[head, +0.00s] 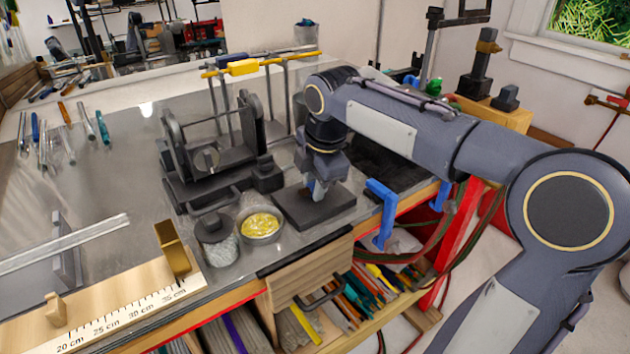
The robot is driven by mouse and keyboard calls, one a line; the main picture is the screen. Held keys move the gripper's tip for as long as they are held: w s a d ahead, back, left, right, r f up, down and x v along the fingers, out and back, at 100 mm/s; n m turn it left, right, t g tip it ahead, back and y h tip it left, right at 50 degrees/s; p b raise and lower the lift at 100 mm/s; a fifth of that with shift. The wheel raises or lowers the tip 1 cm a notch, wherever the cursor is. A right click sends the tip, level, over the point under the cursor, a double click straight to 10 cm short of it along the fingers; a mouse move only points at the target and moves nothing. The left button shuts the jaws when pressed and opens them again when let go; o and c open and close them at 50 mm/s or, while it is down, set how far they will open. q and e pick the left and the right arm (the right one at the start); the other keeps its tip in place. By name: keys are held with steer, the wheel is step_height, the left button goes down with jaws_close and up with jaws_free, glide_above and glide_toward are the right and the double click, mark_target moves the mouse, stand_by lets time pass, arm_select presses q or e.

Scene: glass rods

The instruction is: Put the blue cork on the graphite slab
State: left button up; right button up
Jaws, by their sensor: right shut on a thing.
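The graphite slab (288,213) is a dark, flat square near the front edge of the bench, right of a bowl of yellow bits. My right gripper (318,190) points down over the middle of the slab. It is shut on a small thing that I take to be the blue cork. The cork is mostly hidden by the fingers, and I cannot tell whether it touches the slab. My left gripper is out of view.
The bowl (262,238) and a lidded glass jar (216,250) stand just left of the slab. A black stand (210,150) is behind them. Blue clamps (382,205) grip the bench edge at right. A wooden ruler board (115,315) lies at front left.

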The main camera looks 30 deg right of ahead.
steer(key=shift+s+f, duration=0.15)
steer(key=shift+f, duration=0.35)
steer(key=o, duration=0.7)
steer(key=shift+c, duration=0.2)
steer(key=o, duration=0.3)
steer(key=shift+f, duration=0.2)
steer(key=shift+r, duration=0.4)
steer(key=w+p+v, duration=0.1)
steer(key=p+v, duration=0.1)
steer(key=v, duration=1.1)
steer(key=s+a+f+m+t+y, duration=0.1)
steer(key=s+a+f+m+y, duration=0.1)
steer(key=s+f+m, duration=0.7)
steer(key=s+a+f+m+t+y, duration=0.1)
steer(key=s+a+f+m, duration=0.4)
steer(key=s+f+m, duration=0.5)
steer(key=shift+a+f+m+t+y, duration=0.2)
steer(key=shift+f+m+t+y, duration=0.15)
steer(key=shift+f, duration=0.35)
